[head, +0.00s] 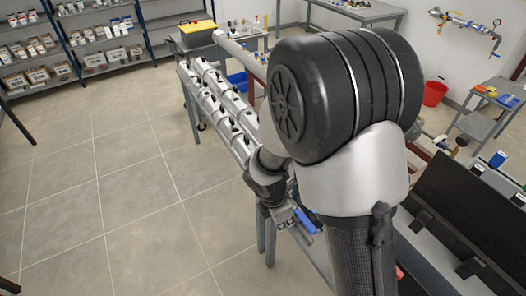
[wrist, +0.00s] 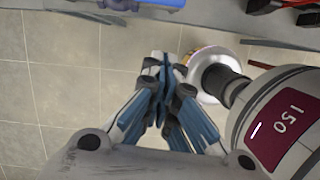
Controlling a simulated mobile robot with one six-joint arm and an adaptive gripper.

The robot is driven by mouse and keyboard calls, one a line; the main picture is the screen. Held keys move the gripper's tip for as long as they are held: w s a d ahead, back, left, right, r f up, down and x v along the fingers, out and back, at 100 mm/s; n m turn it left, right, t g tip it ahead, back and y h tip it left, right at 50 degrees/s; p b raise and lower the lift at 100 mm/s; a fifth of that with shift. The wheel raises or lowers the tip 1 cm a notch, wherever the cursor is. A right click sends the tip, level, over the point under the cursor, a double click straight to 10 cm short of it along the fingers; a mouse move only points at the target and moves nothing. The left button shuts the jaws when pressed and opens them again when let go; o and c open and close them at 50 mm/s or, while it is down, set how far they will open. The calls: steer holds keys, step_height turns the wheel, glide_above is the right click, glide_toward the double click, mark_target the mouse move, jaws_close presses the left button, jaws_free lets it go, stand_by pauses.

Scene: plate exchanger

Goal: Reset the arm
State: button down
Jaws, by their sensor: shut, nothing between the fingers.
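My gripper (wrist: 163,68) points away from the camera in the middle of the wrist view. Its two blue-and-grey fingers meet at the tips, and nothing shows between them. In the head view my large black-and-silver arm joint fills the centre and hides much of the bench behind it. The arm bends down over the near bench, where the wrist end is partly covered and the fingers are hard to make out.
A red bucket (head: 434,93) stands back right. The tiled floor (head: 95,190) at left is clear.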

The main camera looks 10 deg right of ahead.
steer(key=s+d+r+m+t+b, duration=0.1)
steer(key=s+r+m, duration=0.1)
steer(key=r+m, duration=0.35)
steer(key=s+d+r+m+t+b, duration=0.1)
steer(key=s+d+r+m+b, duration=0.1)
steer(key=r+m, duration=0.35)
steer(key=s+a+r+m+t+y+b, duration=0.1)
steer(key=s+r+m+y+b, duration=0.1)
steer(key=s+r+m, duration=0.7)
steer(key=shift+s+a+m+t+y, duration=0.25)
steer(key=shift+s+m+t+y, duration=0.25)
steer(key=shift+s, duration=1.15)
